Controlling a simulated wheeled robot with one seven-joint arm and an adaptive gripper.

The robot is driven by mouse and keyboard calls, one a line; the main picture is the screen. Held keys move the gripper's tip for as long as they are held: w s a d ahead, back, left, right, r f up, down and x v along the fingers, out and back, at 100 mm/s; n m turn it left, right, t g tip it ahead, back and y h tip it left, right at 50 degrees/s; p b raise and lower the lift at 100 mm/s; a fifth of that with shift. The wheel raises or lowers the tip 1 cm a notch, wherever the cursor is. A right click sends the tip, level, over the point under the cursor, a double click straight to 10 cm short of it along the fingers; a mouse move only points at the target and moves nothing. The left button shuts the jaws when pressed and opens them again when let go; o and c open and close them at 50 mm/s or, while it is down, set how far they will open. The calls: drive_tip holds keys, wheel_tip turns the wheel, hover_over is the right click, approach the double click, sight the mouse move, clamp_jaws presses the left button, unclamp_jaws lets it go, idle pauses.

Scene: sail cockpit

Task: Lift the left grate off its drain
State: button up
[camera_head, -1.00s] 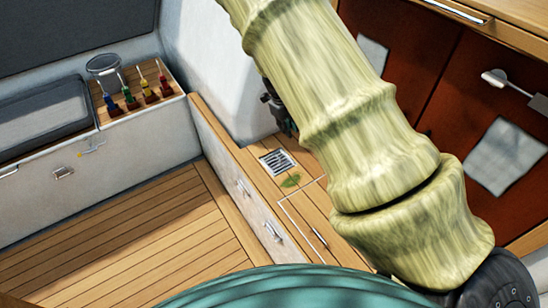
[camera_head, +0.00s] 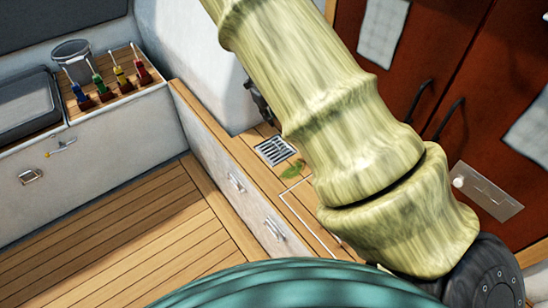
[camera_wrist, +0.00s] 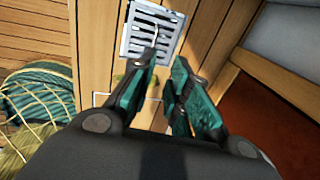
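A pale metal grate with dark slots (camera_head: 274,151) lies flat in the wooden ledge in the head view. It also shows large at the top of the wrist view (camera_wrist: 152,30). It is the only grate in sight. My gripper (camera_wrist: 160,68) is open and empty. Its two dark-and-teal fingers point toward the grate's near edge, and the left fingertip overlaps it in the picture. I cannot tell whether they touch. In the head view my arm hides most of the gripper. The drain under the grate is hidden.
A green leaf (camera_head: 293,170) lies beside the grate. A white-outlined hatch (camera_head: 306,212) is set in the ledge nearby. A pale curved wall (camera_head: 205,60) rises behind. Red-brown cupboard doors (camera_head: 440,60) stand at right. The plank floor (camera_head: 130,240) is clear.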

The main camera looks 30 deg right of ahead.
drive_tip(key=b, duration=0.5)
approach(275, 144)
drive_tip(key=shift+w+d+f, duration=0.1)
drive_tip(key=shift+d+f, duration=0.25)
drive_tip(key=shift+f, duration=1.35)
drive_tip(key=shift+d+f, duration=0.4)
drive_tip(key=shift+f, duration=1.35)
drive_tip(key=shift+w+d+f, duration=0.1)
drive_tip(key=shift+d+f, duration=0.25)
drive_tip(key=shift+f, duration=1.35)
clamp_jaws()
